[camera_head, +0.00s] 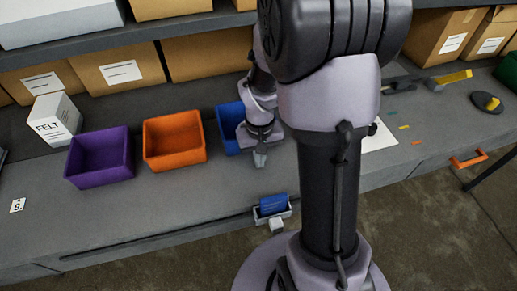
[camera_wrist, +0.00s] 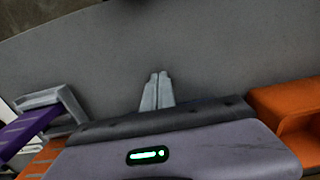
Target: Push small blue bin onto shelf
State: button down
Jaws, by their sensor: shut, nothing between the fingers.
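The small blue bin (camera_head: 228,122) stands on the grey bench top, right of an orange bin. My arm hides its right part in the head view. My gripper (camera_head: 260,159) is shut and empty, pointing down just in front of the blue bin's right side. I cannot tell whether it touches the bin. In the wrist view the two fingertips (camera_wrist: 157,90) are together over bare grey surface, and no blue bin shows there. The grey shelf (camera_head: 150,45) runs along the back above the bench, with boxes on it and under it.
The orange bin (camera_head: 174,140) and a purple bin (camera_head: 99,158) stand to the left, beside a white FELT box (camera_head: 52,122). A small blue item (camera_head: 273,205) sits in a holder at the bench's front edge.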

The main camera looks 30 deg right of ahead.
jog(key=shift+w+d+r, duration=0.1)
jog(key=shift+w+d, duration=0.2)
jog(key=shift+w, duration=0.65)
jog(key=shift+w+d+r, duration=0.1)
jog(key=shift+w+d, duration=0.15)
jog(key=shift+w, duration=0.7)
